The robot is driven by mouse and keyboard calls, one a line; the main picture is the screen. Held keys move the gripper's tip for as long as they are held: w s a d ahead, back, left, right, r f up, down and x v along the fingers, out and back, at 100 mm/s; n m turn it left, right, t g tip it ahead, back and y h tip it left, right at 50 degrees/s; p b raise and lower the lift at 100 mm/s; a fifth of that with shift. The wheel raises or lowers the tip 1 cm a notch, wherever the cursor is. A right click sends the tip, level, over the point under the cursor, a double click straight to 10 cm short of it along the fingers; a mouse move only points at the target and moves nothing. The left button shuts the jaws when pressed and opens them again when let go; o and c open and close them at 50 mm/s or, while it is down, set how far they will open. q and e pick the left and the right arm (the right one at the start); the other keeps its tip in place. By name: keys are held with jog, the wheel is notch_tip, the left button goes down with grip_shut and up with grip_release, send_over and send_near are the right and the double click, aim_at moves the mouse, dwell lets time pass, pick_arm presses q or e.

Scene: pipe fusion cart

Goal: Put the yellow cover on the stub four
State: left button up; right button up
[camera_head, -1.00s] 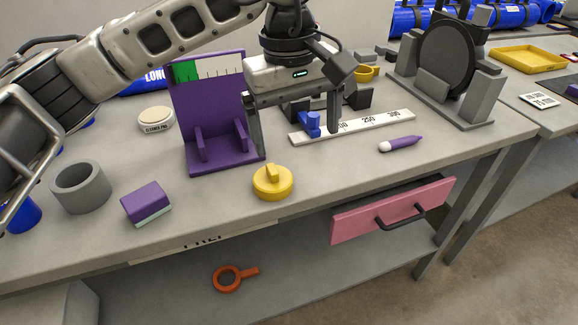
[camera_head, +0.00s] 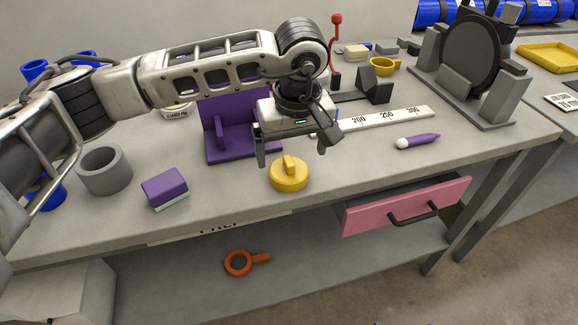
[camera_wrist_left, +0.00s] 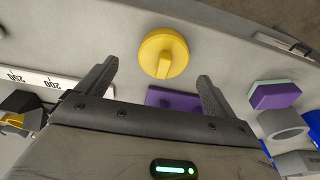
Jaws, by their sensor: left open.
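The yellow cover (camera_head: 289,177), a round disc with a raised bar handle, lies flat on the bench near its front edge. It also shows in the left wrist view (camera_wrist_left: 152,58), ahead of the fingertips. My left gripper (camera_head: 291,153) is open and empty, above and just behind the cover, with its fingers to either side of the handle's line. In the left wrist view my fingers (camera_wrist_left: 158,72) are spread wide and apart from the cover. No stub marked four can be made out. My right gripper is out of view.
A purple stand (camera_head: 222,113) is behind my gripper. A purple-and-green block (camera_head: 164,187) and grey ring (camera_head: 104,171) lie left. A ruler strip (camera_head: 388,119) and purple marker (camera_head: 418,141) lie right. A pink drawer (camera_head: 405,205) protrudes below the bench edge.

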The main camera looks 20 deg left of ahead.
aim_at(289, 161)
pick_arm(q)
jog(key=f, duration=0.4)
jog(key=shift+w+a+p, duration=0.15)
jog(key=shift+a+p, duration=0.2)
jog(key=c, duration=1)
jog(key=shift+r, duration=0.2)
